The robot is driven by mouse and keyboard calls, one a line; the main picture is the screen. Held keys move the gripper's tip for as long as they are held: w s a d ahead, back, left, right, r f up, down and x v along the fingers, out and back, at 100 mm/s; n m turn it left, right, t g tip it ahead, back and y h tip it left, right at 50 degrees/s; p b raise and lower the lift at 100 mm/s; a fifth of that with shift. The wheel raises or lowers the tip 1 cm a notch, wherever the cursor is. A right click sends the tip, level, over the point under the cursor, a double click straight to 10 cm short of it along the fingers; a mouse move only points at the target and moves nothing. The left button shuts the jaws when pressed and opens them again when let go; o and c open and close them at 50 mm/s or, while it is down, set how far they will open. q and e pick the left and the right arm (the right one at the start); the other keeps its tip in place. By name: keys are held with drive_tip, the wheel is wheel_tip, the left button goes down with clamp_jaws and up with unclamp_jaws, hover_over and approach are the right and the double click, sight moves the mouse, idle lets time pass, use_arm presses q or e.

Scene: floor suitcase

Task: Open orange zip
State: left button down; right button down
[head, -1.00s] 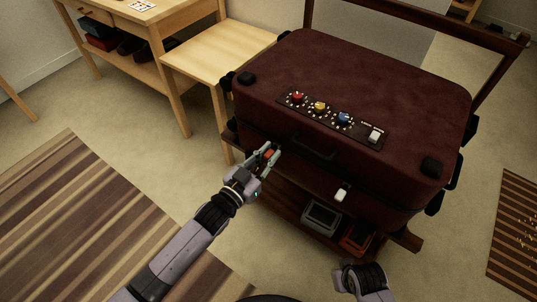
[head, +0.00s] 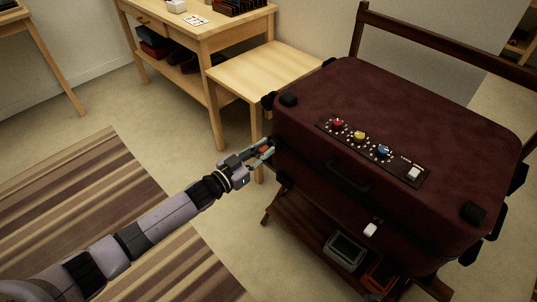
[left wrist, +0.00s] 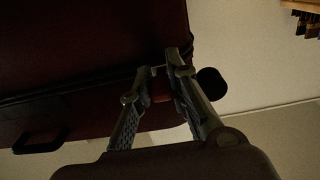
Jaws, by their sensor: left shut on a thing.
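The dark red suitcase (head: 400,140) lies on a wooden stand, with a black handle (head: 347,178) on its front side. My left gripper (head: 266,148) is at the suitcase's front left corner, shut on the small orange zip (head: 264,151). In the left wrist view the orange zip (left wrist: 160,97) shows dimly between the two fingers of my left gripper (left wrist: 163,85), beside the dark zip line. A white tab (head: 370,230) sits on the front side, further right. My right gripper is not in view.
Coloured dials (head: 359,136) and a white switch (head: 414,172) are on the suitcase top. A light wooden side table (head: 265,72) stands behind the left corner. Grey and orange boxes (head: 345,250) sit on the stand's lower shelf. The floor left of the suitcase is clear, with a striped rug (head: 90,190).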

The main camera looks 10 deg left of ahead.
use_arm(q)
drive_tip(key=shift+w+a, duration=0.2)
drive_tip(key=shift+a, duration=0.1)
drive_tip(key=c, duration=1.7)
unclamp_jaws()
drive_tip(key=shift+o, duration=0.9)
drive_tip(key=shift+s, duration=0.1)
drive_tip(key=v, duration=1.2)
drive_tip(key=shift+d, duration=0.1)
